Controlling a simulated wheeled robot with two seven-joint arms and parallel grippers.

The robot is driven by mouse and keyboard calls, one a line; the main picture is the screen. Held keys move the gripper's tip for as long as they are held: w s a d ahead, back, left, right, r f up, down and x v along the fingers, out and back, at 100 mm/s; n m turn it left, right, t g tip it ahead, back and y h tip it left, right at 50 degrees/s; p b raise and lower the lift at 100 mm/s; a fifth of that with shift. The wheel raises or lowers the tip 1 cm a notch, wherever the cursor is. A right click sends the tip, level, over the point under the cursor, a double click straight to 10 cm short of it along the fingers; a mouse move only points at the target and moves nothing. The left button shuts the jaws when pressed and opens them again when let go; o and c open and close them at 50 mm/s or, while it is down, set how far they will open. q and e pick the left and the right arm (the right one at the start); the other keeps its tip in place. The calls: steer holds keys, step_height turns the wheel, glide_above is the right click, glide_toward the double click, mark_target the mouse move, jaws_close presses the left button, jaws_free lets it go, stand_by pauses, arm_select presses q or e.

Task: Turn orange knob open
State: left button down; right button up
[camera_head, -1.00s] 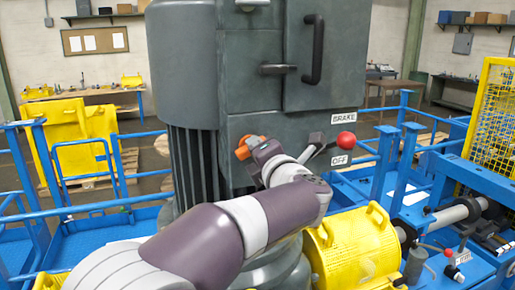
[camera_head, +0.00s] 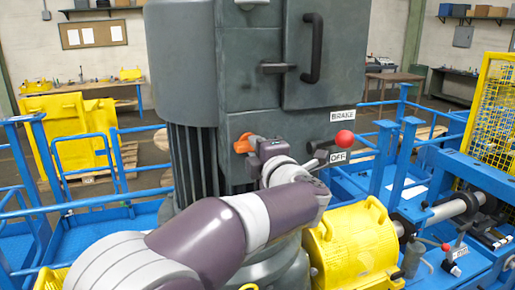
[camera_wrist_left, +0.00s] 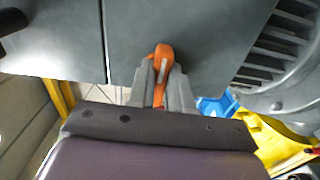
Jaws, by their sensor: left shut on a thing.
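The orange knob (camera_head: 243,145) sits on the front of the dark grey machine housing, left of the brake lever. My left gripper reaches it from the right and hides part of it in the head view. In the left wrist view the orange knob (camera_wrist_left: 162,52) stands up between the two grey fingers of my left gripper (camera_wrist_left: 161,82). The fingers are shut on it. My right gripper is in neither view.
A lever with a red ball (camera_head: 344,139) sticks out between the BRAKE label (camera_head: 343,116) and the OFF label (camera_head: 338,156), close to my left wrist. A yellow cover (camera_head: 355,247) lies below. Blue railings (camera_head: 400,160) flank the machine.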

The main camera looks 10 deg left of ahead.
arm_select(q)
steer(key=shift+r, duration=0.1)
steer(key=c, duration=1.1)
jaws_free()
steer(key=shift+c, duration=0.2)
steer(key=shift+o, duration=0.5)
steer(key=b+v, duration=0.6)
steer(key=v, duration=0.6)
steer(key=shift+s+d, duration=0.15)
steer(key=shift+s, duration=0.05)
